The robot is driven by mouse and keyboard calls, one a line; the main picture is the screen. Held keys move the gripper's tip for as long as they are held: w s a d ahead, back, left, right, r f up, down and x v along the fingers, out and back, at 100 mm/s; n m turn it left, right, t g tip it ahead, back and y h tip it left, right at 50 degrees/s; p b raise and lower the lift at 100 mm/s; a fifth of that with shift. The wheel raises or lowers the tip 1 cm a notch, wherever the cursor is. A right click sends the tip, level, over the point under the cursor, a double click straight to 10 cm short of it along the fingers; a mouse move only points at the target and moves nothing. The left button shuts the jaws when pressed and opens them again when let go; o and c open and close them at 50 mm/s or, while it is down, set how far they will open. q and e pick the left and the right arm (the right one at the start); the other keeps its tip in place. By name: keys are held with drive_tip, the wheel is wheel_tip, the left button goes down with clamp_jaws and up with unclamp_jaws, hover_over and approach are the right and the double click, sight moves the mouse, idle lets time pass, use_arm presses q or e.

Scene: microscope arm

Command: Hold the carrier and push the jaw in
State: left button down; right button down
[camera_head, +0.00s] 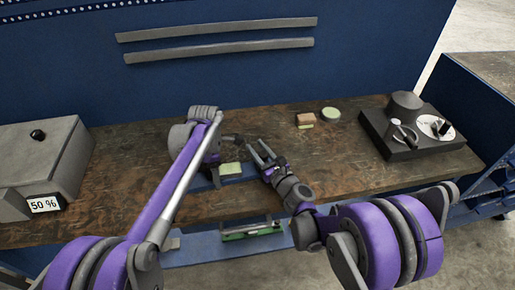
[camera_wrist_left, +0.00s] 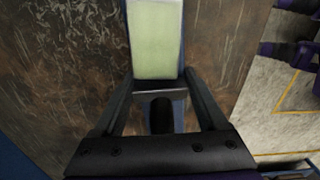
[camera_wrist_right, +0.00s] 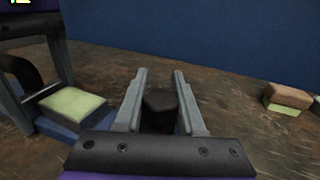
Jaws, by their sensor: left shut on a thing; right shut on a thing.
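A pale green block (camera_head: 230,168) sits on a blue base, which I take to be the carrier (camera_wrist_right: 60,133), low over the wooden bench. My left gripper (camera_wrist_left: 160,82) is shut around it, one finger on each side; the pale block (camera_wrist_left: 155,40) shows just beyond its fingertips. My right gripper (camera_head: 262,150) is to the right of the carrier, fingers spaced apart around a dark block (camera_wrist_right: 160,103), which may be the jaw. In the head view the arms and grippers largely hide where the carrier and the dark block meet, if they do.
A grey box with a "50 %" display (camera_head: 45,204) stands at the left. A black unit with a dial (camera_head: 408,140) stands at the right. A green tool (camera_head: 252,231) lies below the front edge.

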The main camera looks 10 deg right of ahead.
idle(0.5)
drive_tip(key=a, duration=0.6)
drive_tip(key=shift+s, duration=0.3)
drive_tip(key=c, duration=0.5)
unclamp_jaws()
drive_tip(key=shift+d, duration=0.1)
drive_tip(key=v, duration=1.2)
